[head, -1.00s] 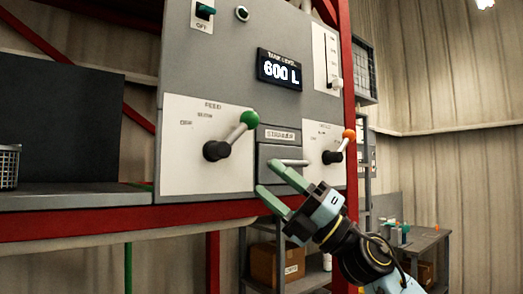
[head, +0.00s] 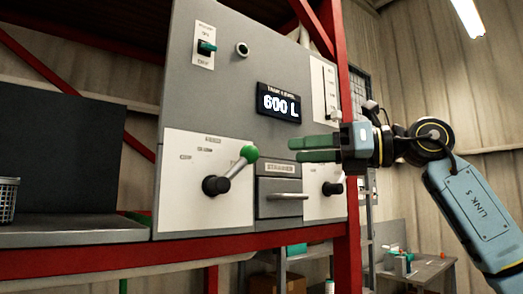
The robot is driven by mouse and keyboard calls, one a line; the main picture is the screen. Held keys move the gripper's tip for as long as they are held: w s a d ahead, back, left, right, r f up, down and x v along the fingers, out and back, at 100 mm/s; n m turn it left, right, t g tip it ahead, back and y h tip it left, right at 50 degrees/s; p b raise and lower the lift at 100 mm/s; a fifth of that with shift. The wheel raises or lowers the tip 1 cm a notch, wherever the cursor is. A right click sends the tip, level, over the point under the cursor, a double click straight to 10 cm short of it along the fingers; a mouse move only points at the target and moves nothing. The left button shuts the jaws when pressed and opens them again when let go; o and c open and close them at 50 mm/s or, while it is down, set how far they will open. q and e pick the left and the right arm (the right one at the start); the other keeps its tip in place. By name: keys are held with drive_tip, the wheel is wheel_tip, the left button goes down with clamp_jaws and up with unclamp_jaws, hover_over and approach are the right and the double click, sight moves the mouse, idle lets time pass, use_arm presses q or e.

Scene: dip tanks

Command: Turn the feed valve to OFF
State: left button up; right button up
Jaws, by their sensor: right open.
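The feed valve is a lever with a green ball knob (head: 249,153) and a dark hub (head: 215,186) on a white plate on the left of the grey panel. Its lever points up and to the right; the OFF mark seems to be at the plate's left, though the print is blurred. My right gripper (head: 294,150) is open and empty, its green fingers pointing left. In the picture it is to the right of the green knob, with a gap between them, and above the drawer. My left gripper is not in view.
A second valve lever (head: 333,187) is at the right, its knob hidden by my gripper. A strainer drawer (head: 278,197) with a bar handle sits between the valves. Above are a 600 L display (head: 279,103) and a green switch (head: 206,47). A red post (head: 352,230) stands at the right.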

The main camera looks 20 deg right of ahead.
sight(235, 168)
drive_tip(key=p+x, duration=0.1)
drive_tip(key=x, duration=0.7)
drive_tip(key=shift+w+a+p, duration=0.25)
drive_tip(key=shift+a+p, duration=0.05)
drive_tip(key=shift+p, duration=0.1)
clamp_jaws()
